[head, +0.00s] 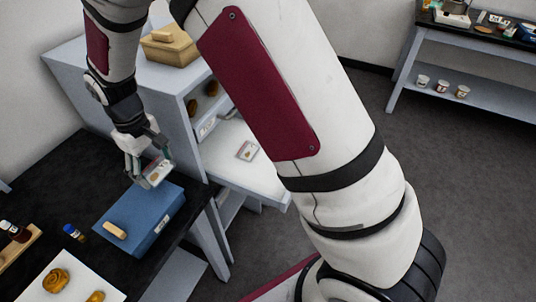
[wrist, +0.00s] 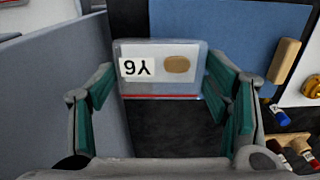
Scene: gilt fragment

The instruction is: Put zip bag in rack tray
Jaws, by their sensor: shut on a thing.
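My gripper (head: 147,148) is shut on a clear zip bag (head: 157,172) and holds it above the blue box. In the wrist view the bag (wrist: 160,80) sits between the green-padded fingers. It has a red line, a white label that reads Y6 upside down, and a brown oval piece inside. A pale pulled-out tray (head: 222,162) projects from the grey rack (head: 172,85), to the right of my gripper. Another small bag with a red edge (head: 247,151) lies on this tray.
The blue box (head: 140,220) with a tan block (head: 115,230) on it stands on the black table. A blue-capped vial (head: 73,232) and a white board (head: 62,275) are nearby. A tan box (head: 168,47) tops the rack. The rack's side wall (wrist: 65,90) is close to my gripper.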

